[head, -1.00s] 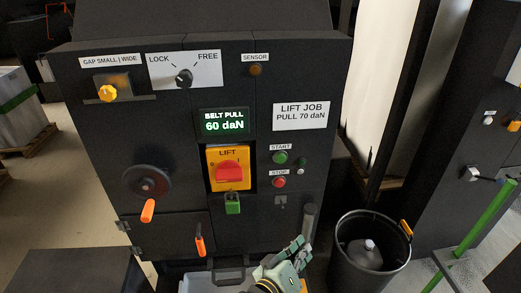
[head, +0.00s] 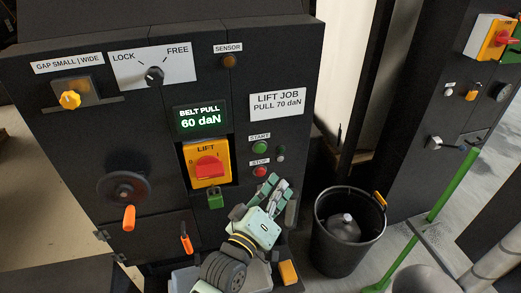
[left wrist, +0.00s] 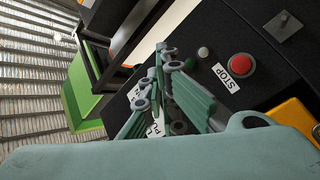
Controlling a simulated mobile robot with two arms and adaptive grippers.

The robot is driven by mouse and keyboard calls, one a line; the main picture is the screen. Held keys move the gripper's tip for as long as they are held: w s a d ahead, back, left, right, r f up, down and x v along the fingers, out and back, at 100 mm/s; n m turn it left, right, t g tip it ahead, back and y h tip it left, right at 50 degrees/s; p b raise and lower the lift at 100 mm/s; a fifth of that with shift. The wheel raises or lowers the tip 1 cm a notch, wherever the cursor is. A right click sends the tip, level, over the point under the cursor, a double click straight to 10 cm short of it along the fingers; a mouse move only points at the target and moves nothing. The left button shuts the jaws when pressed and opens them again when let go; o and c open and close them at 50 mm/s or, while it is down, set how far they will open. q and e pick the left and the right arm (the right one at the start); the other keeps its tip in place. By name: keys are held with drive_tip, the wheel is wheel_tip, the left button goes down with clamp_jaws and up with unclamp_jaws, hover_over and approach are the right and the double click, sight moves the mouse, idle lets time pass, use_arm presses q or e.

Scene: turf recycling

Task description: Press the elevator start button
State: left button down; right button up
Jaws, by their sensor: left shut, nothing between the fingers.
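The green start button (head: 260,147) is on the dark control panel, under its START label (head: 260,137). The red stop button (head: 260,171) is just below it and also shows in the left wrist view (left wrist: 241,66). My left gripper (head: 279,183) is shut and empty, low in front of the panel, with its fingertips below and right of the stop button. In the left wrist view its fingers (left wrist: 168,62) point towards the panel and largely hide the start button's area. My right gripper is not in view.
A yellow lift switch plate with a red knob (head: 209,168) sits left of the buttons, with a green padlock (head: 215,198) below. The display (head: 203,118) reads 60 daN.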

sight(261, 149)
use_arm(q)
drive_tip(key=w+a+b, duration=0.2)
drive_tip(key=w+b, duration=0.1)
drive_tip(key=w, duration=0.5)
drive_tip(key=shift+a, duration=0.4)
drive_tip(key=shift+w, duration=0.1)
idle(0.4)
drive_tip(key=shift+w+b, duration=0.15)
drive_tip(key=shift+b, duration=0.15)
idle(0.3)
drive_tip(key=shift+w+a, duration=0.1)
drive_tip(key=shift+w, duration=0.15)
idle(0.4)
